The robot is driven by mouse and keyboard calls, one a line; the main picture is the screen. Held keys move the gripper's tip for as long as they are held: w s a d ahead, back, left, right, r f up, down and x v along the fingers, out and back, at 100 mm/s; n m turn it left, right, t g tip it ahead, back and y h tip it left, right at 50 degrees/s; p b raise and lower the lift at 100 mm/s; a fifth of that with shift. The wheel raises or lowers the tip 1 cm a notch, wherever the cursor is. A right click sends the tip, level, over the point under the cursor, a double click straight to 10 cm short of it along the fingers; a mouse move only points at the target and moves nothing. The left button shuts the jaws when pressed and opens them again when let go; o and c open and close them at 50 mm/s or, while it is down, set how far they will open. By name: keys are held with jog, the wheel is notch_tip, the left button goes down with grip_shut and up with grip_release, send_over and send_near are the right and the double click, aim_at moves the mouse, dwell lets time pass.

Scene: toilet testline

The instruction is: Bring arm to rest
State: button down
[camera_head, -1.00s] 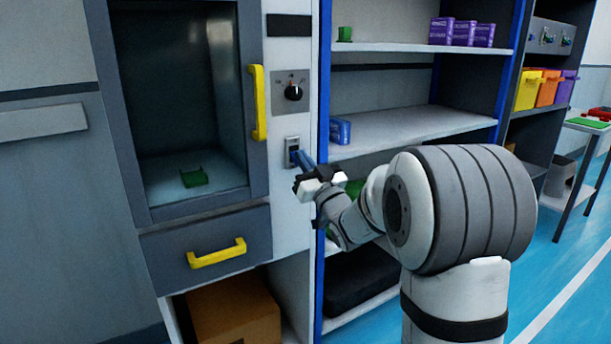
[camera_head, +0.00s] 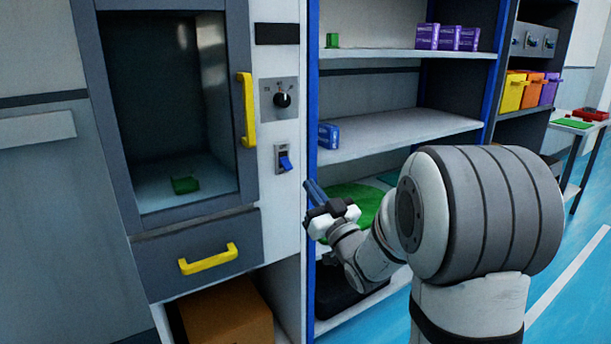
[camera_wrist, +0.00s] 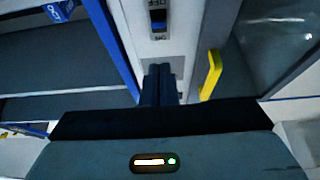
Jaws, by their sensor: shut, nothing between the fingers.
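My gripper (camera_head: 314,192) is shut and empty, its blue fingers pressed together. In the head view it is in front of the shelf's blue left post, right of and below the blue rocker switch (camera_head: 285,162), and apart from it. The arm is bent, with the wrist low before the shelf. In the wrist view the shut fingers (camera_wrist: 159,85) point toward the switch (camera_wrist: 158,20), with a gap between.
A cabinet with a yellow door handle (camera_head: 247,110), a black knob (camera_head: 282,100) and a yellow drawer handle (camera_head: 209,259) stands at left. A green piece (camera_head: 185,185) lies inside. Shelves with a blue box (camera_head: 329,136) and purple boxes (camera_head: 448,37) stand behind my arm.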

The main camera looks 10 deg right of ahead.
jog(key=shift+s+f, duration=0.15)
jog(key=s+d+r+m+g+h+p, duration=0.35)
jog(key=r+g+h+p, duration=0.35)
jog(key=p, duration=0.6)
jog(key=s+a+r+g+p, duration=0.1)
jog(key=s+g+p, duration=0.5)
jog(key=s, duration=0.6)
jog(key=s+a+r+g+h+p, duration=0.1)
jog(key=s+r+g+p, duration=0.3)
jog(key=s, duration=0.9)
jog(key=m+g+p, duration=0.1)
jog(key=p, duration=0.2)
jog(key=shift+s+g+h, duration=0.25)
jog(key=shift+g+h, duration=0.05)
jog(key=shift+g, duration=0.1)
